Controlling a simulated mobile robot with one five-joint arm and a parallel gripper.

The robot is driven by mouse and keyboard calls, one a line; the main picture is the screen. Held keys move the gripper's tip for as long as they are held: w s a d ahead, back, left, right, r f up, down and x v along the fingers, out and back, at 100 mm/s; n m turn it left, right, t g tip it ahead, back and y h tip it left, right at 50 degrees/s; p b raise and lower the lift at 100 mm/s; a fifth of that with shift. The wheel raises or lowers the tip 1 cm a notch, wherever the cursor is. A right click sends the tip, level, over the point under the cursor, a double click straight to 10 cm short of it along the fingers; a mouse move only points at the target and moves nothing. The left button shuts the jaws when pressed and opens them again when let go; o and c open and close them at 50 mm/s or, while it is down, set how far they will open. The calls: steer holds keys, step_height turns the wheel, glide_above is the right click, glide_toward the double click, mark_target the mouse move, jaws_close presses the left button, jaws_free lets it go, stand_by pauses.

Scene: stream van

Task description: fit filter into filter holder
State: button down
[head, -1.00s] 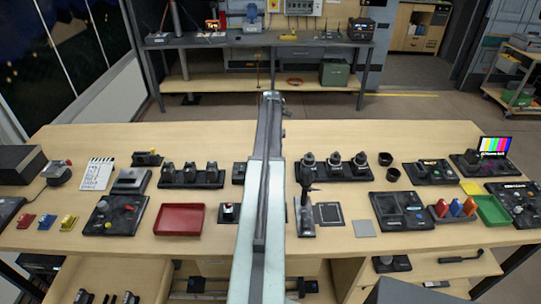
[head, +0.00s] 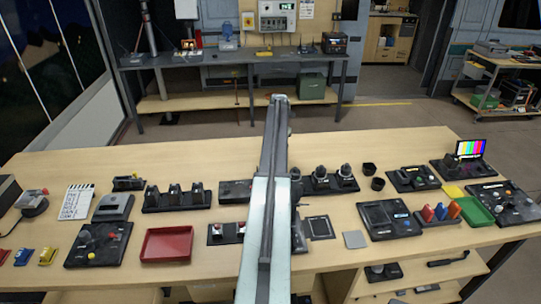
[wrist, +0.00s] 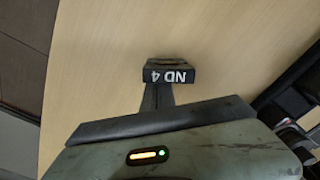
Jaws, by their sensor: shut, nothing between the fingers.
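In the wrist view a small dark block lettered ND 4 (wrist: 168,75), seen upside down, shows at the end of my gripper (wrist: 157,95) against the pale wood. It looks like the filter, but I cannot tell whether it touches the fingers. My gripper is shut, with nothing seen gripped between its fingers. In the head view my arm runs up the middle and hides part of the table. A dark plate with a pale square outline (head: 320,228) lies just right of the arm; I cannot tell whether it is the filter holder.
The wooden table (head: 110,155) is crowded along its front. A red tray (head: 167,244) lies left of my arm. A grey square (head: 354,239), a green tray (head: 474,210) and a colour-bar monitor (head: 470,149) are on the right. The table's back strip is clear.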

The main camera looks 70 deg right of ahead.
steer(key=shift+s+d, duration=0.1)
steer(key=shift+d, duration=0.1)
step_height(320, 180, up, 10)
steer(key=p, duration=1)
